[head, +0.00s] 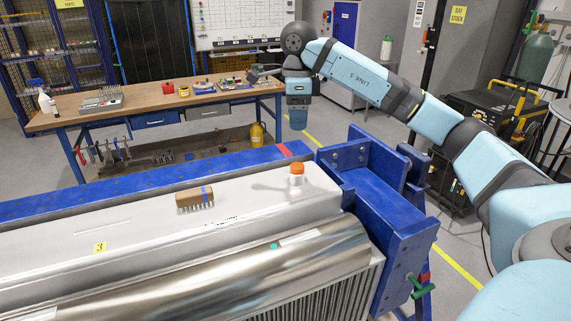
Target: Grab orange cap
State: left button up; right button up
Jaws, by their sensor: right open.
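The orange cap (297,168) sits on a short white neck on top of the large silver unit (130,225), near its right end. It is upright and nothing touches it. My right gripper (298,119) hangs pointing down from the wrist, above and beyond the cap in the picture. It is open and apart from the cap. Its fingers are small and hard to make out, and nothing shows between them. My left gripper is not in view.
A wooden brush (195,199) lies on the unit, left of the cap. A blue frame (375,190) borders the unit, with a green-handled clamp (420,289) at lower right. A workbench (150,103) with tools stands behind. The surface around the cap is clear.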

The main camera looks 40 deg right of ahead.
send_over(297, 165)
notch_tip(297, 165, down, 7)
jog(key=shift+s+f+p, duration=0.15)
jog(key=shift+p, duration=0.15)
jog(key=shift+f, duration=0.5)
notch_tip(297, 165, down, 5)
jog(key=shift+d+r+p, duration=0.1)
jog(key=shift+p, duration=0.7)
jog(key=shift+c, duration=1.1)
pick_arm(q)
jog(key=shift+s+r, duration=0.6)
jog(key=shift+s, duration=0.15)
pick_arm(e)
jog(key=c, duration=0.8)
